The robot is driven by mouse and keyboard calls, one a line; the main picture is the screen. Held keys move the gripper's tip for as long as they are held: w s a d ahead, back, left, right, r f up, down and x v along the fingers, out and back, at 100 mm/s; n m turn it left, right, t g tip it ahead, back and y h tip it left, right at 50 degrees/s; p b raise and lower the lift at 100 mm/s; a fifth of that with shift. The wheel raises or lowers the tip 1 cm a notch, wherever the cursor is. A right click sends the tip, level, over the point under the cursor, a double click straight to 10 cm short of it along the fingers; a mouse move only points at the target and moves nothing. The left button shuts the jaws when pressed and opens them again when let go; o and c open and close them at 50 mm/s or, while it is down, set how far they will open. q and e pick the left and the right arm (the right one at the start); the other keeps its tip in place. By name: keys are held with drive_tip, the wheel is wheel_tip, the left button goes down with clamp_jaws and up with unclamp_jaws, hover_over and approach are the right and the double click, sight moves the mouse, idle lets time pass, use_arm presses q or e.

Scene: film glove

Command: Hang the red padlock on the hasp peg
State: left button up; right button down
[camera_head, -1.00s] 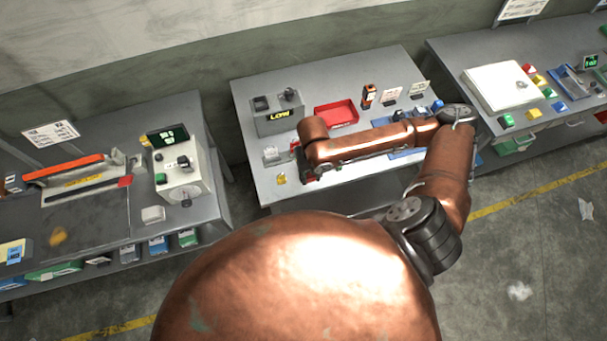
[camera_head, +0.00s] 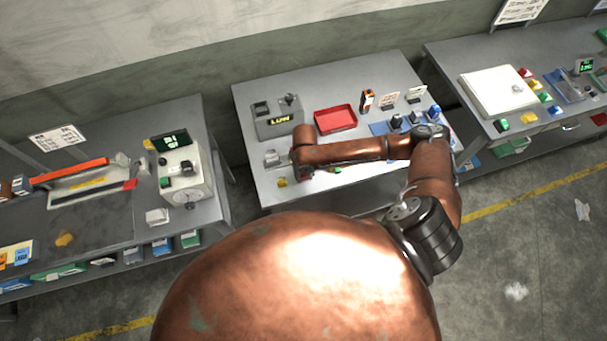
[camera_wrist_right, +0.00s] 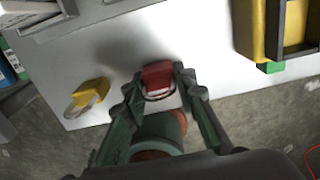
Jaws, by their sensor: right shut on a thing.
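The red padlock (camera_wrist_right: 157,75) is between the fingertips of my right gripper (camera_wrist_right: 159,84) in the right wrist view, with its dark shackle toward the wrist. The gripper is shut on it, over the pale table top. In the head view my right gripper (camera_head: 304,174) is mostly hidden by its own arm, and the red padlock cannot be made out. A small grey fixture (camera_head: 274,158) stands just left of the gripper; it may be the hasp, but I cannot make out a peg. My left gripper is not in view.
A yellow padlock (camera_head: 282,182) lies near the table's front edge and shows in the right wrist view (camera_wrist_right: 90,92). A grey box with a display (camera_head: 277,120) and a red tray (camera_head: 335,119) stand behind. A yellow dark-rimmed thing (camera_wrist_right: 256,30) is right in the wrist view.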

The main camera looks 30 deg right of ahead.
drive_tip(key=shift+f, duration=0.2)
drive_tip(key=c, duration=1.6)
unclamp_jaws()
drive_tip(key=shift+f+b, duration=0.1)
drive_tip(key=shift+b, duration=0.2)
drive_tip(key=r, duration=0.2)
drive_tip(key=r+b, duration=0.1)
drive_tip(key=r, duration=0.1)
drive_tip(key=r+b, duration=0.1)
drive_tip(key=r, duration=0.2)
drive_tip(key=shift+w+d, duration=0.1)
drive_tip(key=shift+w, duration=0.2)
drive_tip(key=shift+r, duration=0.5)
